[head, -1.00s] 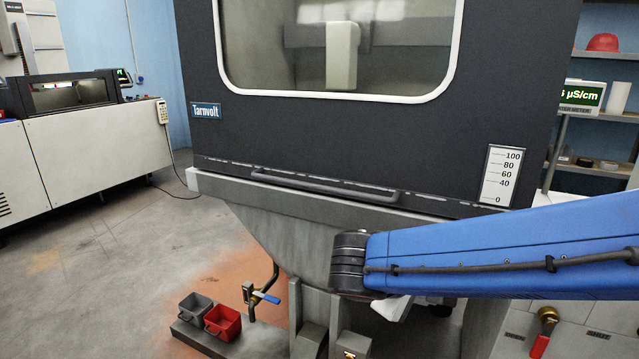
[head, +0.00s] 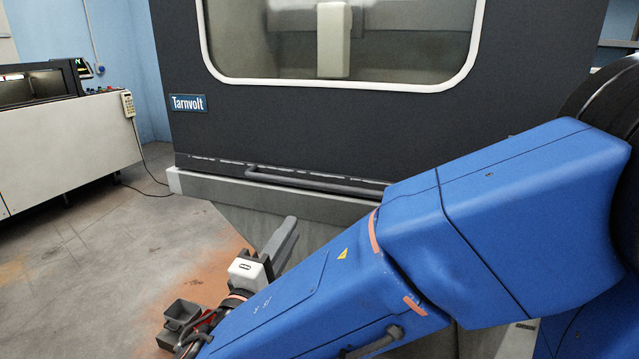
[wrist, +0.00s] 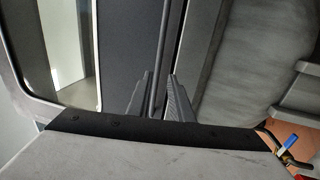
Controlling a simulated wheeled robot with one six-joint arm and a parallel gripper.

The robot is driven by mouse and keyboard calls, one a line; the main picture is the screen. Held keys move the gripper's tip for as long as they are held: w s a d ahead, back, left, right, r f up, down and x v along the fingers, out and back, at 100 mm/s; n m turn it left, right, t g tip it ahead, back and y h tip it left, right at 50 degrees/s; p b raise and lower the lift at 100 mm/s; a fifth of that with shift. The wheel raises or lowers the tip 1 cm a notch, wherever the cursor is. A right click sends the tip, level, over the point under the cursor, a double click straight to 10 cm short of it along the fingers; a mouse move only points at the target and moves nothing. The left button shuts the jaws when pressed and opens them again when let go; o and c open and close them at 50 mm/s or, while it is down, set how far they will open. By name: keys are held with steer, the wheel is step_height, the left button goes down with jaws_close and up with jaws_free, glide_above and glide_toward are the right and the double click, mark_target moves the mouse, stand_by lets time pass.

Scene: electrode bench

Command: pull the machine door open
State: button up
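The machine door (head: 330,125) is a dark panel with a large window, and it looks shut. Its grey bar handle (head: 320,182) runs along the lower edge; the right end is hidden behind my arm. In the head view my gripper (head: 290,235) is below and in front of the handle, seemingly apart from it. In the wrist view the two fingers of my gripper (wrist: 158,98) are spread, with nothing held. The handle (wrist: 166,50) lines up with the gap between them; I cannot tell how deep it sits. The door (wrist: 122,50) fills the left of that view.
A grey ledge (head: 225,190) runs under the door. A blue-handled valve (wrist: 287,143) shows at the wrist view's lower right.

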mark_target(315, 187)
steer(key=x, duration=1.7)
steer(key=shift+w+a+r, duration=0.1)
steer(key=shift+w, duration=0.1)
jaws_close()
